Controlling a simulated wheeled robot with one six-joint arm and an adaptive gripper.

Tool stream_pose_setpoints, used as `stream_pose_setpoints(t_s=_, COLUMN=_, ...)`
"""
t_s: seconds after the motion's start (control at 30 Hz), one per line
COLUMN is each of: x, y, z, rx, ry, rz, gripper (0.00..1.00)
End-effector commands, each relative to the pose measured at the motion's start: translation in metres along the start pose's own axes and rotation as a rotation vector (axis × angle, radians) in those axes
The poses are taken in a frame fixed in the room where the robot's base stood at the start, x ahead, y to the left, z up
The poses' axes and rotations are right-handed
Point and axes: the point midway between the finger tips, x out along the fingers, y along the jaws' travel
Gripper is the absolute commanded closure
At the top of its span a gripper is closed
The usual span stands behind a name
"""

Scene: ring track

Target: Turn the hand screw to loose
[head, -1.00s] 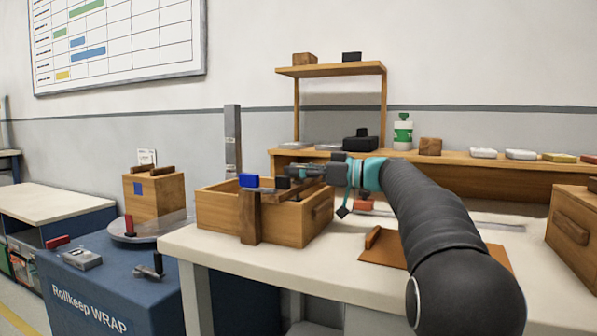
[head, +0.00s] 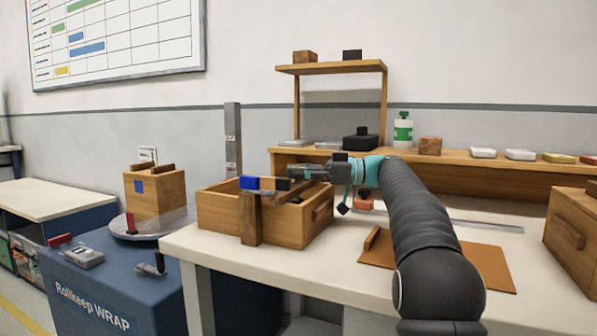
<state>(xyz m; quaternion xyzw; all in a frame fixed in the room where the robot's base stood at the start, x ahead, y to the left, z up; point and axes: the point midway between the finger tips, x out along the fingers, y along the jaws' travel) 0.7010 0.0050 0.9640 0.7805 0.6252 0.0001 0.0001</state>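A wooden clamp-like piece, which looks like the hand screw, stands at the front of an open wooden box (head: 212,213) on the white bench. It has an upright wooden jaw (head: 250,222) and a crossbar with a blue block (head: 249,183) at its left end. A small dark block (head: 283,184) sits to the right of the blue one. My gripper (head: 293,177) is level, pointing left, at the right end of this crossbar beside the dark block. Its fingertips are small and overlap the dark parts, so I cannot tell whether they touch or grip anything. The screw's thread is not clear.
A brown mat (head: 440,262) lies on the bench below my arm, with a red block (head: 364,204) behind it. A wooden drawer box (head: 572,228) stands at the right. A shelf (head: 470,163) runs along the back. A blue cabinet (head: 110,300) with a round turntable stands at the left.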

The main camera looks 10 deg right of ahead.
Motion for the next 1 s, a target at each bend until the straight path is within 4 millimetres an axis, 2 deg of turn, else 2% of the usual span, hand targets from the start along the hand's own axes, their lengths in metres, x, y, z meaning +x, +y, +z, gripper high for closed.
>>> stream_pose_setpoints(t_s=0.03, x=0.000, y=0.000, z=0.000, rx=0.000, ry=0.000, rz=0.000, gripper=0.45)
stream_pose_setpoints(t_s=0.07, x=0.000, y=0.000, z=0.000, rx=0.000, ry=0.000, rz=0.000, gripper=0.38)
stream_pose_setpoints(t_s=0.47, x=-0.005, y=0.000, z=0.000, rx=0.000, ry=0.000, rz=0.002, gripper=0.37)
stream_pose_setpoints(t_s=0.57, x=-0.017, y=0.001, z=0.000, rx=0.001, ry=0.000, rz=0.003, gripper=0.37)
stream_pose_setpoints(t_s=1.0, x=-0.098, y=0.001, z=0.001, rx=0.001, ry=0.000, rz=0.002, gripper=0.37)
